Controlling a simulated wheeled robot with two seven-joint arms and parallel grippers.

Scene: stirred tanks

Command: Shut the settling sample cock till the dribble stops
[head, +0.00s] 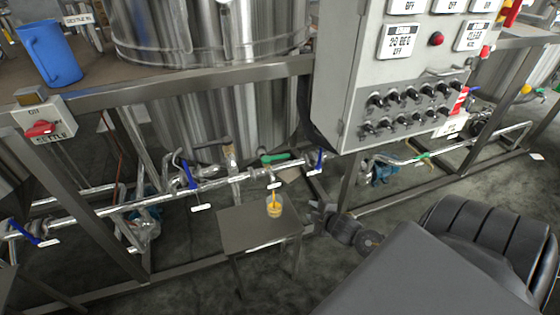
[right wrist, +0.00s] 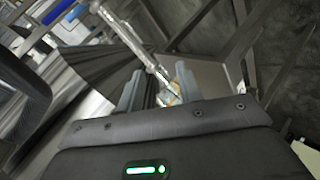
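A cock with a green lever (head: 280,158) sits on the silvery pipe in front of the large steel tank. Below it, a thin amber stream runs down into a clear cup (head: 274,208) holding amber liquid, which stands on a small grey metal stand (head: 240,238). My right gripper (head: 314,216) is to the right of the cup and lower than the green lever, apart from both. In the right wrist view its two fingers (right wrist: 160,90) are spread with nothing held, and the cup shows small beyond them. My left gripper is out of view.
Blue-levered valves (head: 188,174) and (head: 319,161) flank the green one along the pipe. A grey control cabinet (head: 345,105) with many knobs hangs at the upper right. A blue jug (head: 50,55) stands on the bench at the upper left. Frame legs stand close by.

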